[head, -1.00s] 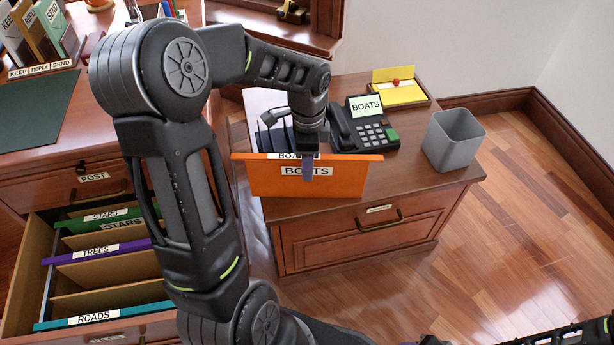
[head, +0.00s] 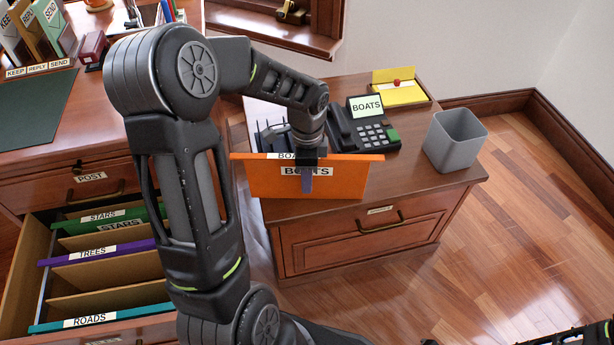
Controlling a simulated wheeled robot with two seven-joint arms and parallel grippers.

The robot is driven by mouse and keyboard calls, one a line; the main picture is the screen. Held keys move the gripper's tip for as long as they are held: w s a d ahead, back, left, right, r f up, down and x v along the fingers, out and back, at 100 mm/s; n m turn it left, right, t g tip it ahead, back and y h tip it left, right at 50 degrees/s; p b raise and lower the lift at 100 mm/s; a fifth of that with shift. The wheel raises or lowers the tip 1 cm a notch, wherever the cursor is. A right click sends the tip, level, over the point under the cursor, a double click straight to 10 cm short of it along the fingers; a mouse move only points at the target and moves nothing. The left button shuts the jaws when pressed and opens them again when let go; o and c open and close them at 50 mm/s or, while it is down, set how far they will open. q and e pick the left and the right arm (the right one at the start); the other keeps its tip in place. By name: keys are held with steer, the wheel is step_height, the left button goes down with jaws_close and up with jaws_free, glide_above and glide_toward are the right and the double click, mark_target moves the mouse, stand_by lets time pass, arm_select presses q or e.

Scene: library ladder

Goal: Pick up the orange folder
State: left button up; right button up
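The orange folder (head: 345,180), labelled BOATS, stands upright near the front of the small wooden cabinet (head: 440,175). My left gripper (head: 307,178) points down over the middle of its top edge. One finger lies in front of the folder and covers part of its front label. The other finger is hidden behind the folder, so I cannot tell whether they press on it. Of my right arm only a dark part shows at the bottom right corner; its gripper is out of view.
A black rack (head: 273,137) stands behind the folder, partly hidden. A phone (head: 368,133) with a BOATS display, a yellow note box (head: 402,93) and a grey bin (head: 455,140) are to the right. An open drawer of folders (head: 100,268) is at left.

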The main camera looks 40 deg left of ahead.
arm_select(q)
jaws_close()
stand_by(0.7)
step_height(320, 180, up, 10)
steer(key=p, duration=0.2)
steer(key=shift+p, duration=0.3)
stand_by(0.5)
steer(key=w+d+r+n, duration=0.4)
steer(key=w+d+n, duration=0.1)
steer(key=d, duration=0.3)
steer(key=w+d+r+n, duration=0.4)
steer(key=w+d+n, duration=0.1)
steer(key=d, duration=0.3)
steer(key=shift+w+n, duration=0.3)
steer(key=shift+w, duration=0.55)
steer(key=shift+r, duration=0.1)
